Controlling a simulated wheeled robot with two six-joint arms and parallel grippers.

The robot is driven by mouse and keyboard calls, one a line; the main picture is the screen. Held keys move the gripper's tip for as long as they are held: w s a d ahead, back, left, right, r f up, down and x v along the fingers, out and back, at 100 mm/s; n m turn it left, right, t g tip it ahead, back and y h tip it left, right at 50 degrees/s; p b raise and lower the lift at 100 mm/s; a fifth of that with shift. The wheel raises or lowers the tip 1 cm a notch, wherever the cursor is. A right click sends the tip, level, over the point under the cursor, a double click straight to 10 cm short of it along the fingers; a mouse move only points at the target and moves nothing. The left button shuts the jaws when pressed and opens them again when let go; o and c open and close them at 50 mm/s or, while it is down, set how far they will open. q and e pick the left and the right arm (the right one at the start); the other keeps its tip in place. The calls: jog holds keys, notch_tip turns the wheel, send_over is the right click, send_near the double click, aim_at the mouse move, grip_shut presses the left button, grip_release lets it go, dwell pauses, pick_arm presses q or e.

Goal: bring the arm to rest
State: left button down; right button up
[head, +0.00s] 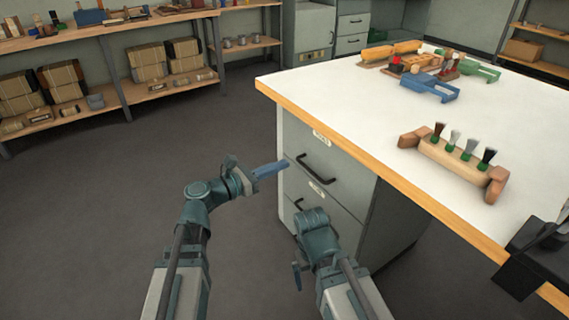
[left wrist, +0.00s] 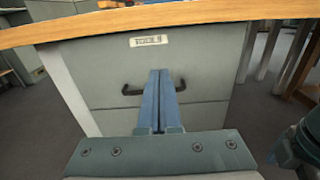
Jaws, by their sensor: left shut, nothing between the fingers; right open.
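My left gripper (head: 270,170) is in front of the bench's drawer side, below the tabletop edge. Its blue fingers are together with nothing between them. In the left wrist view its fingers (left wrist: 159,100) overlap the middle of a drawer handle; I cannot tell whether they touch it. My right gripper (head: 298,272) is low beside the cabinet, pointing down, mostly hidden behind its own wrist. Both arms are clear of the tabletop and carry nothing that I can see.
The white bench (head: 345,92) has a wooden edge and grey drawers (head: 318,160). On it stand a wooden brush block (head: 450,160) with several dark and grey tufts, and blue (head: 432,88) and green (head: 478,70) holders. A black device (head: 540,255) sits at the near edge. The floor at left is free.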

pick_arm(q)
jog(key=s+f+m+g+y, duration=0.3)
jog(key=s+f+m, duration=0.1)
jog(key=f+m, duration=0.4)
jog(key=s+f+m+g+y, duration=0.4)
jog(key=f+m, duration=0.3)
jog(key=f, duration=0.1)
jog(key=s+a+f+m+g+y, duration=0.1)
jog(key=s+a+f+m+y, duration=0.25)
jog(key=a+m, duration=0.2)
jog(key=s+a+f+m+g+y, duration=0.2)
jog(key=a+m+y, duration=0.2)
jog(key=a+m, duration=0.15)
jog(key=s+d+r+m+y+p, duration=0.2)
jog(key=s+d+r+m+p, duration=0.15)
jog(key=s+d, duration=0.45)
notch_tip(320, 180, up, 37)
jog(key=w+d+p, duration=0.1)
jog(key=p, duration=3.6)
jog(key=shift+w+d+f+g+h, duration=0.2)
jog(key=shift+w+d+g+h, duration=0.1)
jog(key=shift+w+g+h, duration=0.1)
